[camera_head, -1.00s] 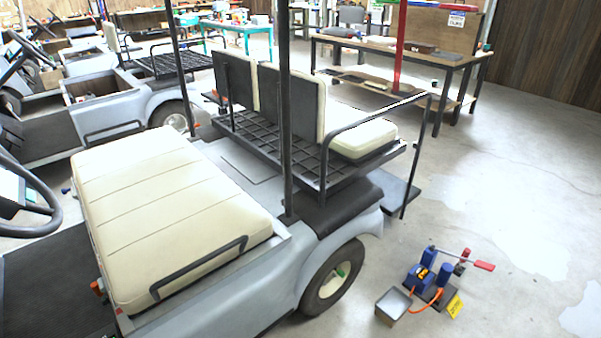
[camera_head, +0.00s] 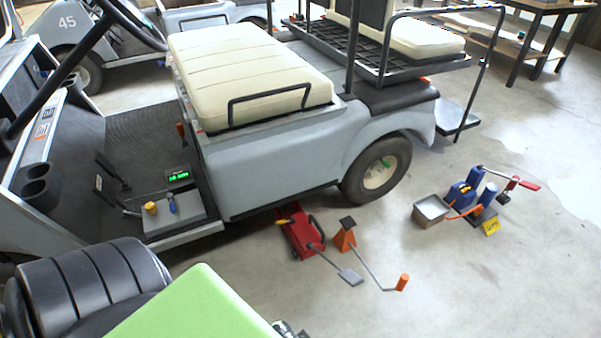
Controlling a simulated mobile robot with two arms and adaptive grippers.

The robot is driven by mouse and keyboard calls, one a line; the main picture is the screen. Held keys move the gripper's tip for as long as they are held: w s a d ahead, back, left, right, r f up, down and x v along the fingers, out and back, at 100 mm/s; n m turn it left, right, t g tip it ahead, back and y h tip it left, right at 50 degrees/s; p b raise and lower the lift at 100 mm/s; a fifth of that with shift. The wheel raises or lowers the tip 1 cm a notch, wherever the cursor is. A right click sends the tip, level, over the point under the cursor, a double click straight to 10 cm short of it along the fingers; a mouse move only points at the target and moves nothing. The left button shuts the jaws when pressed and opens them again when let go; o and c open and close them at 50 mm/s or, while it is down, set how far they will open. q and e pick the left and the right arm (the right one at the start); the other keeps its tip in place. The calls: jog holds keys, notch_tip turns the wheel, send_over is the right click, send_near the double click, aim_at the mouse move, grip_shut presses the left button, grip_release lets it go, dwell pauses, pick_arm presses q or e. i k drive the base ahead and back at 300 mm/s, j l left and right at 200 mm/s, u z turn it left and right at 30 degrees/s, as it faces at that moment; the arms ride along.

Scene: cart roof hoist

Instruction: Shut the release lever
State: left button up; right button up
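No part is clearly marked as the release lever. A blue pump unit (camera_head: 467,193) stands on the floor right of the grey cart, with a red-ended lever (camera_head: 526,184) sticking out to the right. A red floor jack (camera_head: 299,233) lies low beside the cart, its front partly under the cart's side. It has a small yellow-tipped lever (camera_head: 286,221) and a long handle with a grey pad (camera_head: 350,276). I cannot tell whether any lever is open or shut. Neither gripper is clearly in view.
An orange stand (camera_head: 345,238) with an orange-gripped crank (camera_head: 402,282) is right of the jack. A grey tray (camera_head: 432,210) adjoins the pump unit. The grey cart (camera_head: 270,170) blocks the left and back. The concrete floor at the front right is clear.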

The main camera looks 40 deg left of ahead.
aim_at(285, 222)
jog(key=j+u, duration=0.1)
jog(key=u, duration=0.3)
jog(key=i+j+u, duration=0.1)
jog(key=u, duration=0.25)
jog(key=j+u, duration=0.1)
jog(key=u, duration=0.3)
jog(key=i+u, duration=0.15)
jog(key=u, duration=0.2)
jog(key=i+j+z, duration=0.1)
jog(key=i, duration=0.35)
jog(key=i+j+z, duration=0.15)
jog(key=i, duration=0.3)
